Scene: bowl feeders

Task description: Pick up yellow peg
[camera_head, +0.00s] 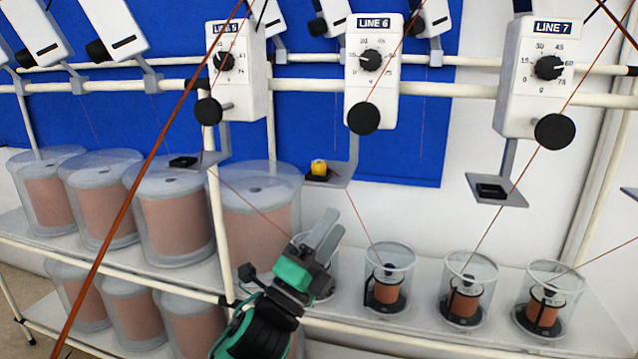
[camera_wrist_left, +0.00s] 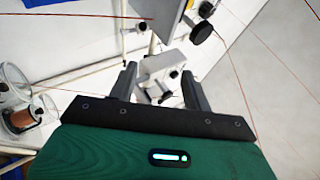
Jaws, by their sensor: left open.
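The yellow peg (camera_head: 319,167) stands in a small black holder (camera_head: 318,176) on the grey bracket under the LINE 6 unit (camera_head: 372,58) in the head view. My left gripper (camera_head: 335,222) is below the peg and slightly to its right in the picture, apart from it, with its grey fingers pointing up and to the right. It is open and empty. In the wrist view, its two dark fingers (camera_wrist_left: 158,70) stand apart with white and grey parts of the rack beyond them. I cannot make out the peg there. My right gripper does not show.
The LINE 5 unit (camera_head: 236,70) and LINE 7 unit (camera_head: 535,75) hang on either side, with empty black holders below. Thin reddish wires run diagonally across the space. Large drums (camera_head: 172,215) and small clear spool pots (camera_head: 389,280) line the shelf.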

